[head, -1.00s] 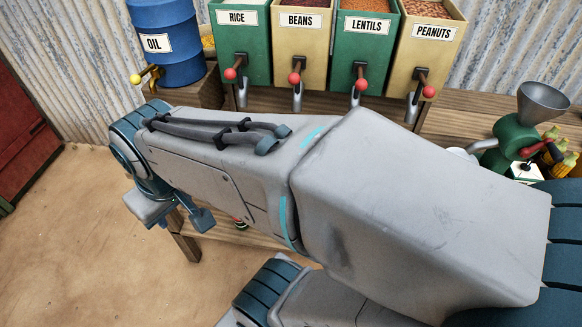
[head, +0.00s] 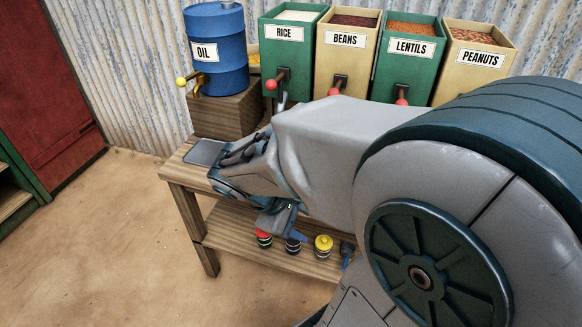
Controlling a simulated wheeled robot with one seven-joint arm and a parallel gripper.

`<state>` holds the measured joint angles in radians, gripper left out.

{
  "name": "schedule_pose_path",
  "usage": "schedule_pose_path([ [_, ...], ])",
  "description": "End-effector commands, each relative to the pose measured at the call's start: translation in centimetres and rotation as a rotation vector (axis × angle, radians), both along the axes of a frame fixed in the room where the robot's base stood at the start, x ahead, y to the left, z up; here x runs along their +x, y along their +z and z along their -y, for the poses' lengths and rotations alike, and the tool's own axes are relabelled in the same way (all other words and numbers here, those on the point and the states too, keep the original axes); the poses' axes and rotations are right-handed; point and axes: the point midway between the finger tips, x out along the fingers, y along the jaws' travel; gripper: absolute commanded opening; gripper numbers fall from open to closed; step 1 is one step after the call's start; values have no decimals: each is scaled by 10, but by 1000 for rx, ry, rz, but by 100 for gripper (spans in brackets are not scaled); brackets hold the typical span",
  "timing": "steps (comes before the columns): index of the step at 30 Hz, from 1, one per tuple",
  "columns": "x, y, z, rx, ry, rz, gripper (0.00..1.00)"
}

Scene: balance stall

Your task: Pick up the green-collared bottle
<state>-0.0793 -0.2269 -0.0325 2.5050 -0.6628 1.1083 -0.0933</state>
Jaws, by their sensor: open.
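Several small bottle-like items stand on the lower shelf of the wooden bench. One has a red top (head: 263,235), with dark and light bands and perhaps some green below it. I cannot tell for sure which has a green collar. My gripper (head: 282,221) is open, in front of the bench and just above the red-topped and blue items in the picture. It looks empty and apart from them, though the arm partly hides its jaws.
My arm covers the right. Bare floor (head: 100,240) lies at left.

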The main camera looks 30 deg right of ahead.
Motion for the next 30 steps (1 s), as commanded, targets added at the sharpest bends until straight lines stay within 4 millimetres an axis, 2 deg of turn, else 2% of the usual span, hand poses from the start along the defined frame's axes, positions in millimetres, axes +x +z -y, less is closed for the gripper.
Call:
schedule_pose_path([
  [1, 4, -22, 15, -91, 70, -90, 54],
  [5, 25, -41, 48, -330, 259, -291, 54],
  [7, 42, -50, 60, -457, 368, -392, 54],
  [11, 80, -65, 71, -679, 566, -553, 54],
  [15, 118, -81, 68, -865, 745, -665, 54],
  [18, 137, -90, 63, -953, 832, -709, 54],
  [23, 152, -94, 62, -1017, 894, -737, 54],
  [26, 158, -94, 74, -1022, 898, -740, 54],
  [30, 168, -93, 102, -1020, 896, -738, 54],
])
